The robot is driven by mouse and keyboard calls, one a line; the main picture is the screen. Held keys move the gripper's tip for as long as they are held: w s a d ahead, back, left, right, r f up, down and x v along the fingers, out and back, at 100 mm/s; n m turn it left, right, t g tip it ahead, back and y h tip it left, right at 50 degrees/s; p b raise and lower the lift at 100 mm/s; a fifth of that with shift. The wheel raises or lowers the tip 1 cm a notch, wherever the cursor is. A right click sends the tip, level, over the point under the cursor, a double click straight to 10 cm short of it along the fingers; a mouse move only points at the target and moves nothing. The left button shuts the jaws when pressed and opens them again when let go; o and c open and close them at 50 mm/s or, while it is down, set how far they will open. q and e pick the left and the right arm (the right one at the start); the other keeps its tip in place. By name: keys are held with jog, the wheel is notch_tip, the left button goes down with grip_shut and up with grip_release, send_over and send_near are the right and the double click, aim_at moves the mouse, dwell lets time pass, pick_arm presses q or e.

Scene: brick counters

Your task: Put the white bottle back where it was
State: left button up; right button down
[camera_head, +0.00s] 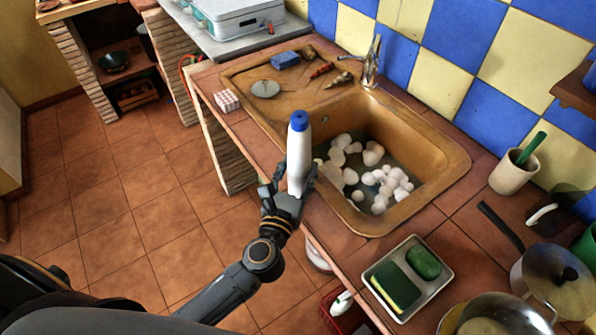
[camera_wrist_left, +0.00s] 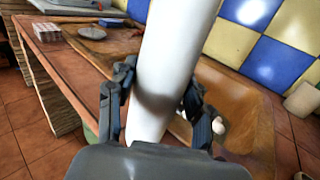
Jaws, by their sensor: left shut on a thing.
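The white bottle (camera_head: 299,155) with a blue cap is upright in the head view, in front of the sink's near edge. My left gripper (camera_head: 288,190) is shut on its lower part. In the left wrist view the white bottle (camera_wrist_left: 172,70) rises between the two fingers of my left gripper (camera_wrist_left: 160,100), slightly tilted in the picture; its cap is out of that view. My right gripper is not in view.
The brown sink (camera_head: 440,165) holds several white foam-like lumps. A tray (camera_head: 440,285) with two sponges lies on the counter at the right, near pots (camera_head: 555,285). A red basket (camera_head: 345,315) with a white item stands below the counter edge. A small checked block (camera_head: 227,101) sits at the counter's left.

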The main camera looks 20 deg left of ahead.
pick_arm(q)
jog(key=shift+f, duration=0.1)
jog(key=o, duration=1.1)
jog(key=shift+o, duration=0.2)
jog(key=shift+r, duration=0.2)
jog(key=s+b, duration=0.3)
jog(key=s, duration=0.9)
jog(key=shift+d+b, duration=0.15)
jog(key=shift+b, duration=0.2)
